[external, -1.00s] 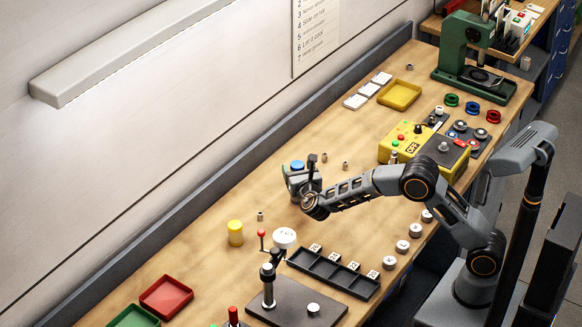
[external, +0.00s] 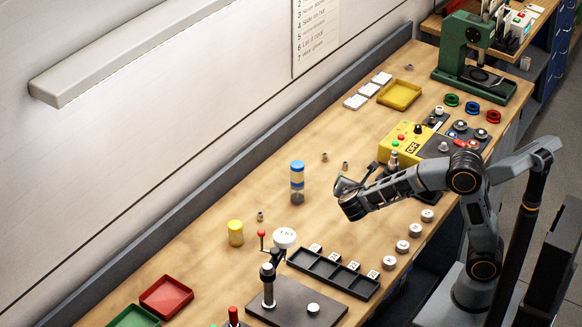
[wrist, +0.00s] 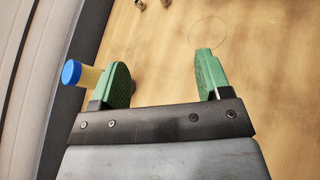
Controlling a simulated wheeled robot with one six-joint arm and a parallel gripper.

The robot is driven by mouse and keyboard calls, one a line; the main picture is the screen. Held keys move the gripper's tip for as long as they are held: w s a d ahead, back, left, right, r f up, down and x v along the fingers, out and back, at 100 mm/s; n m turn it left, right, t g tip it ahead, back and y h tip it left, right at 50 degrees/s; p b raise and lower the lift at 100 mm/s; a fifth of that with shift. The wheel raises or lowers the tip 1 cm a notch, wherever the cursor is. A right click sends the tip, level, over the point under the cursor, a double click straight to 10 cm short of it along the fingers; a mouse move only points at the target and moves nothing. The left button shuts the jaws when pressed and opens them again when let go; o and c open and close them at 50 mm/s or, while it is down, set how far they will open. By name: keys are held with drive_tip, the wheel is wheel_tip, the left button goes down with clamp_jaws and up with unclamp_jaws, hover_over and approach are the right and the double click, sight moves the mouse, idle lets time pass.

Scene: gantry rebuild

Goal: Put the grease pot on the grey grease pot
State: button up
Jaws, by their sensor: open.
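A grease pot with a blue lid and yellow body (external: 297,174) stands upright on top of the grey grease pot (external: 297,197), near the middle of the bench. In the wrist view the blue lid (wrist: 71,73) and part of the yellow body show beyond the left finger, which hides much of the rest. My gripper (external: 346,186) is open and empty, to the right of the stack and apart from it. Its green fingers (wrist: 163,75) are spread with bare bench between them.
A yellow pot (external: 235,233) stands to the left of the stack. A dark slotted tray (external: 333,274) and a lever fixture (external: 268,285) lie in front. Small metal parts (external: 345,166) stand behind my gripper. A yellow control box (external: 405,143) is farther right. The bench around the stack is clear.

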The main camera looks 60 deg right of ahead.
drive_tip(key=s+d+f+m+g+y, duration=0.1)
drive_tip(key=s+d+m+g+y, duration=0.15)
drive_tip(key=s+m, duration=0.35)
drive_tip(key=s+d+f+m+g+y, duration=0.1)
drive_tip(key=s+d+m+g+y, duration=0.15)
drive_tip(key=s+m, duration=0.45)
drive_tip(key=s+a+m+y, duration=0.5)
drive_tip(key=s+m+y, duration=0.1)
drive_tip(key=s, duration=0.3)
drive_tip(key=shift+s+a+f+m+t+y, duration=0.25)
drive_tip(key=shift+s+f+m+t+y, duration=0.1)
drive_tip(key=shift+s+m+t+y, duration=0.05)
drive_tip(key=shift+r, duration=0.1)
